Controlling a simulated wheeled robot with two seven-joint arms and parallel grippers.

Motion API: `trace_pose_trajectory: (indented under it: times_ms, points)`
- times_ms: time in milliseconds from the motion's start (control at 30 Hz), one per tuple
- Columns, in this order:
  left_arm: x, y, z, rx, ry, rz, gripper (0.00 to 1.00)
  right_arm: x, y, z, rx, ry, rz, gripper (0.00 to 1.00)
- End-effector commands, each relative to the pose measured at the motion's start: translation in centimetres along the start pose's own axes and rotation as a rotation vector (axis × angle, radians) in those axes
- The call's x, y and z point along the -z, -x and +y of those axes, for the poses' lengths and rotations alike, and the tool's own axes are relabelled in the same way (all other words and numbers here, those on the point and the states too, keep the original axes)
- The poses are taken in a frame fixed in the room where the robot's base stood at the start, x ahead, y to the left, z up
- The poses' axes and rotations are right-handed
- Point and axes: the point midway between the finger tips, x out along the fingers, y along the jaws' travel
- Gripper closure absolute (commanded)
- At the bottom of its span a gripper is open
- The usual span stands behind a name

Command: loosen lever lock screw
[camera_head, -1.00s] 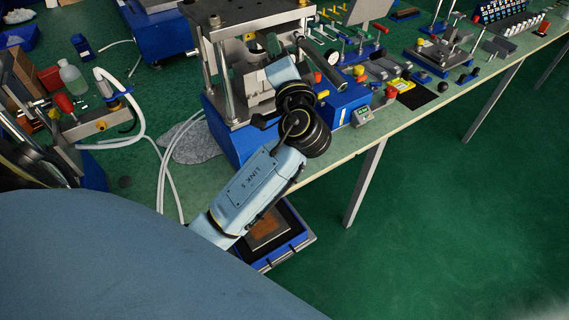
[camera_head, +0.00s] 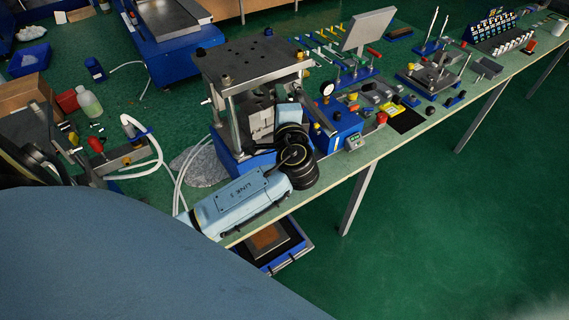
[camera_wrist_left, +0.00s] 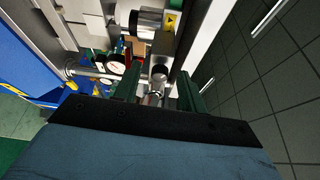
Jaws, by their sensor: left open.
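The crimping press (camera_head: 250,60) stands on the bench with a steel top plate, bright columns and a blue base. My left arm reaches into its front, and the arm and press frame largely hide the left gripper in the head view. In the left wrist view my left gripper (camera_wrist_left: 158,92) is open, with one dark green finger on each side of a small bright metal piece. This piece looks like the lever lock screw (camera_wrist_left: 156,91), below a grey metal block (camera_wrist_left: 161,49). I cannot tell whether the fingers touch it. My right gripper is not in view.
A pressure gauge (camera_head: 327,89) sits right of the press; it also shows in the left wrist view (camera_wrist_left: 115,64). A small display box (camera_head: 354,142) and red button (camera_head: 381,118) are near the front edge. White hoses (camera_head: 158,165) run left. An open tray (camera_head: 272,243) is below the bench.

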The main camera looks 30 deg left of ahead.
Motion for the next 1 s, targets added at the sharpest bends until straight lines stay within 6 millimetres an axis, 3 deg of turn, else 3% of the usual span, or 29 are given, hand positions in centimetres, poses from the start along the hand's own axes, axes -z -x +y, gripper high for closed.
trace_pose_trajectory:
  times_ms: [33, 500, 1000]
  points:
    - [-0.1, 0.0, -0.7, -0.011, -0.032, -0.001, 0.59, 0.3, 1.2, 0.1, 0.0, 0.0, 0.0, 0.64]
    - [0.1, -0.1, -1.4, -0.187, -0.46, -0.001, 0.59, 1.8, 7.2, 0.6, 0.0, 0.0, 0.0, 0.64]
    - [0.8, -0.4, -1.2, -0.452, -1.093, -0.003, 0.59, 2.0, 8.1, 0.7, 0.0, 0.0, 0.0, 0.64]
